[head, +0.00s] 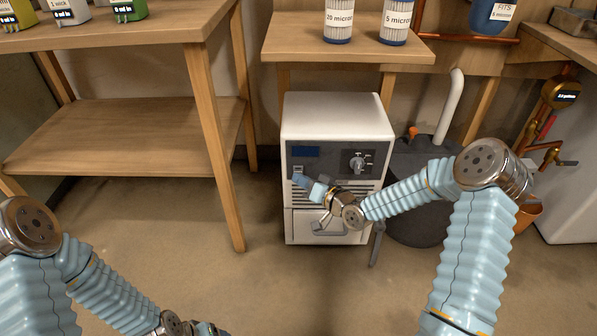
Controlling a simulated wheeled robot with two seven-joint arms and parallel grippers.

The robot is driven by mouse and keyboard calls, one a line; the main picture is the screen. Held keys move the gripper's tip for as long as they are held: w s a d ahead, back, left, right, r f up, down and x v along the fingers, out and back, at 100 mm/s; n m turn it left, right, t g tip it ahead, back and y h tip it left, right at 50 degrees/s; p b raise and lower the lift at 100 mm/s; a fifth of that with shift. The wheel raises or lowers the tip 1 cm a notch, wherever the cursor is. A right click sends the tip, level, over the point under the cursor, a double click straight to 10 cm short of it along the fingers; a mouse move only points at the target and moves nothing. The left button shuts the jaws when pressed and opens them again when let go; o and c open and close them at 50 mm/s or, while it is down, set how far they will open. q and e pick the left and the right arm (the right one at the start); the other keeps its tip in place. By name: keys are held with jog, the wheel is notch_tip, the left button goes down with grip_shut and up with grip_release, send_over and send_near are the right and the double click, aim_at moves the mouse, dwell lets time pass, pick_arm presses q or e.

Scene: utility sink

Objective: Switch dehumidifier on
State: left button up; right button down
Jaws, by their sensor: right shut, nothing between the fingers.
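The dehumidifier (336,112) is a white box on the floor with a dark control panel on its upper front. The panel has a small blue display (306,152) at left and a round metal knob (358,162) at right. My right gripper (302,182) is in front of the panel's lower left part, below the display. Its fingers are shut with nothing between them. They cover part of the panel and vents, and I cannot tell if they touch.
A wooden table (110,27) with a lower shelf stands at left. A wooden bench (345,48) with filter cartridges (340,20) is above the dehumidifier. A dark round tank (415,190) with a white pipe (450,105) stands to the right. The floor in front is clear.

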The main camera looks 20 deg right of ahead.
jog(key=shift+w+d, duration=0.1)
jog(key=shift+w, duration=0.4)
dwell(0.4)
jog(key=shift+s+b, duration=0.35)
jog(key=shift+s, duration=0.25)
jog(key=s+a, duration=0.2)
jog(key=s, duration=0.3)
jog(key=shift+s+b, duration=0.35)
jog(key=shift+b, duration=0.1)
